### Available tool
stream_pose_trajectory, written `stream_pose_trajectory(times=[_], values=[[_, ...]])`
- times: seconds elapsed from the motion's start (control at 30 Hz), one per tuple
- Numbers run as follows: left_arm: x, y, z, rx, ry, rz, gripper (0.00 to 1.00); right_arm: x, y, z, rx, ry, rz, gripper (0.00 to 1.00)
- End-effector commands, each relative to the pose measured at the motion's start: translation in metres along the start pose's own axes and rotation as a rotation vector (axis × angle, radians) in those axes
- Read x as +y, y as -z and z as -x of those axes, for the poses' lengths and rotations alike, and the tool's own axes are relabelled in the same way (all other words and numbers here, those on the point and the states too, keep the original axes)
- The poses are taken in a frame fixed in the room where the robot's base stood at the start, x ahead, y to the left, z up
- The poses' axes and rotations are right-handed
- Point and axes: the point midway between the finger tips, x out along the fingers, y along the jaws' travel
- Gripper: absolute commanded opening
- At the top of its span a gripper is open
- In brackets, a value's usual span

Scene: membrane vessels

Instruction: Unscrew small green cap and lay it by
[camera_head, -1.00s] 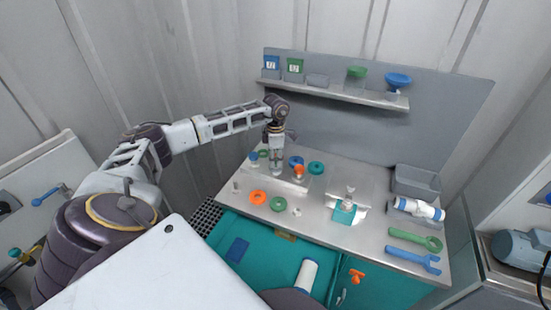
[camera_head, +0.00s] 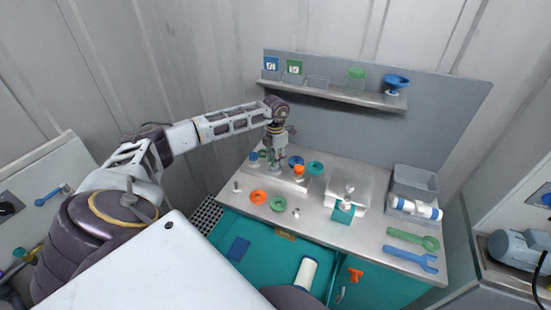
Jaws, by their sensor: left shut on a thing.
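My left gripper (camera_head: 276,161) points down over the middle of the small raised block (camera_head: 287,178) at the back left of the bench. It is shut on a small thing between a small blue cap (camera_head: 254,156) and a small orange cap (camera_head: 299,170). By its place in this row, the thing is the small green cap, but the fingers hide it and its green does not show clearly. I cannot tell whether it is still on its vessel. My right gripper is not in view.
Behind the block lie a green ring (camera_head: 263,153), a blue ring (camera_head: 296,161) and a teal ring (camera_head: 315,168). In front lie an orange ring (camera_head: 258,197) and a larger green ring (camera_head: 279,204). A green wrench (camera_head: 412,238) and a blue wrench (camera_head: 411,258) lie at right.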

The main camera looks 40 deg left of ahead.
Motion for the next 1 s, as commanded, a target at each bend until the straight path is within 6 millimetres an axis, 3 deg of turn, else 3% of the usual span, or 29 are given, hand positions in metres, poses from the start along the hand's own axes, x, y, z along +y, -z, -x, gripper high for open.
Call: stream_pose_trajectory(times=[0.83,1.0], values=[[0.0,0.0,0.001,0.0,0.0,0.49,0.02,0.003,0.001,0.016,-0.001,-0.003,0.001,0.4],[0.0,0.0,0.001,-0.001,0.0,0.512,0.02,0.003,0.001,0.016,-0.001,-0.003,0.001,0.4]])
